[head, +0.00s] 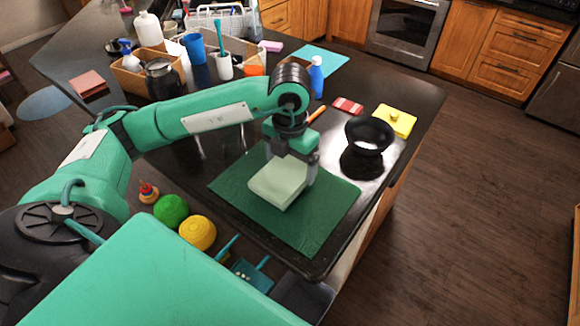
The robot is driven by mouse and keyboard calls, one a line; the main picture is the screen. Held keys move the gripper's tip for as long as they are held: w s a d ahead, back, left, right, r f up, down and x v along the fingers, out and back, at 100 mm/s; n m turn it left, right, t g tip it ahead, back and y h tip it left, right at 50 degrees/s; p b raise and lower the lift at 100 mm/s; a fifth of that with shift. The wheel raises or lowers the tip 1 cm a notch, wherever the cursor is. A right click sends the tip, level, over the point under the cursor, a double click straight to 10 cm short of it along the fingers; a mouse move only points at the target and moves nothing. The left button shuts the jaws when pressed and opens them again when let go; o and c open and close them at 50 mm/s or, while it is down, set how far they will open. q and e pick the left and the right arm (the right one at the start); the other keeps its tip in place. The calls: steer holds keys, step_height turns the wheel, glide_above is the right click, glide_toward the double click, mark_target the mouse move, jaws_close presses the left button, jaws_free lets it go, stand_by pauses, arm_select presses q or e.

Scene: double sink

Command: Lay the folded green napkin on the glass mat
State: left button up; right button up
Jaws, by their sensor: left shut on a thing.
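The folded green napkin (277,183) is a thick, pale green square block. My left gripper (291,157) points down and is shut on its far side. The napkin is over the middle of a dark green mat (312,222), which lies near the counter's front corner. I cannot tell whether the napkin touches this mat or is just above it. A light blue flat mat (322,62) lies farther back on the counter. I cannot tell by look which mat is glass. My right gripper is not in view.
A black pot-like vessel (367,150), a yellow item (396,120) and a red striped cloth (347,106) stand right of the mat. A blue bottle (316,78) is behind. Green (171,210) and yellow (198,233) round items lie front left. The counter edge is close.

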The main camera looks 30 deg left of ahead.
arm_select(q)
step_height(320, 180, down, 2)
steer(key=shift+f+p, duration=0.15)
steer(key=shift+p, duration=0.15)
steer(key=shift+f, duration=0.1)
steer(key=shift+f+b, duration=0.15)
steer(key=shift+b, duration=0.15)
steer(key=o, duration=0.7)
